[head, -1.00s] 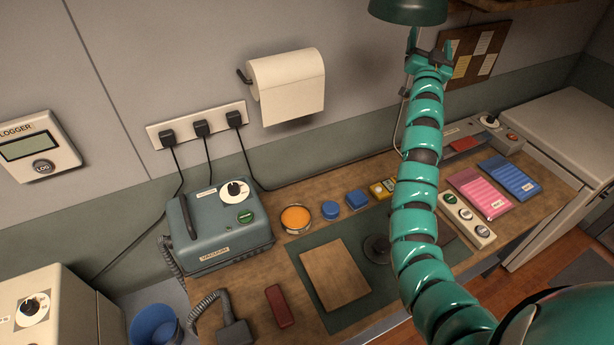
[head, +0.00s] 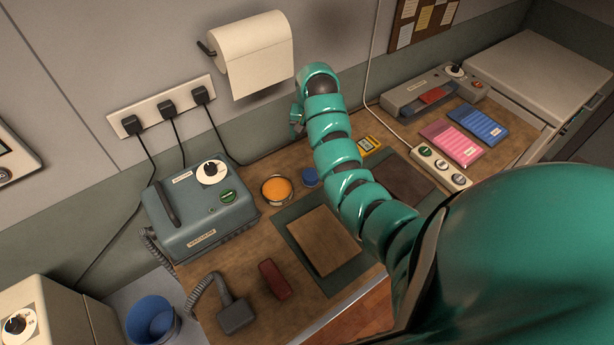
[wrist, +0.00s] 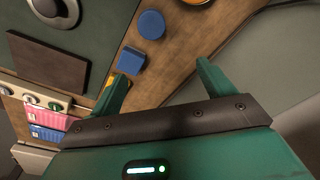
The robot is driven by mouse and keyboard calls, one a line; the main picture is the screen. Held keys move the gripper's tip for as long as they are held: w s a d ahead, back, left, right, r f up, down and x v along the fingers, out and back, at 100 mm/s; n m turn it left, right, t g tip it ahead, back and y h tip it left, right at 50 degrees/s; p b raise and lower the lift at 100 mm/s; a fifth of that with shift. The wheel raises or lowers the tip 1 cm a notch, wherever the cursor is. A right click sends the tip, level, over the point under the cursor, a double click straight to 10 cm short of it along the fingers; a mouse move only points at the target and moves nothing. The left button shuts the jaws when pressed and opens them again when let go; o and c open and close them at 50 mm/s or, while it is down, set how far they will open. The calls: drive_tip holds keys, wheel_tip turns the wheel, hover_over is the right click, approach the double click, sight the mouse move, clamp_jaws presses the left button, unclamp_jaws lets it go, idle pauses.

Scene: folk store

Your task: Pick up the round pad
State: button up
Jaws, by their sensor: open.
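A small blue round pad (head: 310,177) lies on the wooden bench, just right of a round dish with an orange top (head: 277,189). In the wrist view the round pad (wrist: 152,24) shows near the top, beyond my fingertips, beside a blue square block (wrist: 131,60). My arm hides the block in the head view. My gripper (wrist: 165,80) is open, with nothing between its fingers. In the head view my gripper (head: 297,117) is above the back of the bench near the wall, apart from the round pad.
A grey-blue machine (head: 200,215) stands left of the dish. A brown board (head: 322,240) lies on a green mat, with a red block (head: 274,279) near it. A yellow item (head: 369,145) and a button strip (head: 440,168) lie to the right. A paper roll (head: 250,55) hangs on the wall.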

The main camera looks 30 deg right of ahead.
drive_tip(key=s+g, duration=0.1)
drive_tip(key=s, duration=0.1)
drive_tip(key=b, duration=0.6)
hover_over(311, 174)
wheel_tip(311, 174, down, 10)
drive_tip(key=shift+a+f, duration=0.15)
drive_tip(key=shift+f, duration=0.1)
drive_tip(key=shift+f+p, duration=2.1)
drive_tip(key=shift+f, duration=0.3)
drive_tip(key=shift+f+p, duration=0.3)
drive_tip(key=shift+f, duration=1)
drive_tip(key=c, duration=1.1)
